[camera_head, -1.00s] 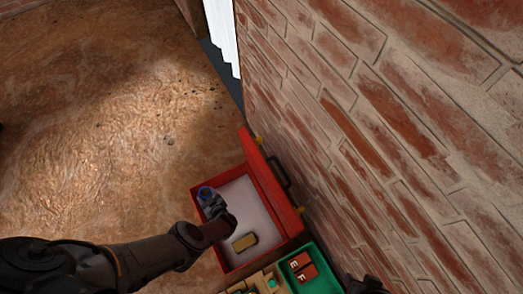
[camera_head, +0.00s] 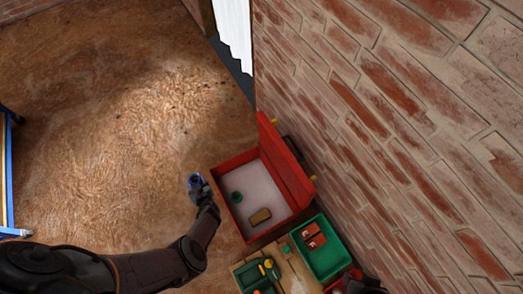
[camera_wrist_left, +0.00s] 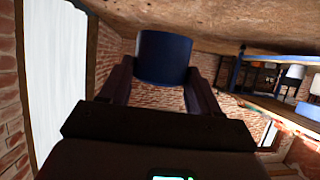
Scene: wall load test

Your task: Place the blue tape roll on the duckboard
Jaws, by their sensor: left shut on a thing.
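My left gripper (camera_head: 196,186) is shut on the blue tape roll (camera_head: 194,180) and holds it in the air, left of the open red toolbox and clear of its rim. In the left wrist view the blue roll (camera_wrist_left: 163,57) sits between the two fingers. I cannot make out the duckboard for certain in either view. A dark part of my right arm shows at the bottom edge of the head view; its jaws cannot be made out.
The red toolbox (camera_head: 229,168) holds a green roll (camera_head: 236,197) and a tan block (camera_head: 260,217). A green tray (camera_head: 328,262) with red blocks and a wooden surface (camera_head: 245,277) with tools stand below it. A brick wall (camera_head: 400,130) rises right. Open brown floor (camera_head: 110,130) lies left.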

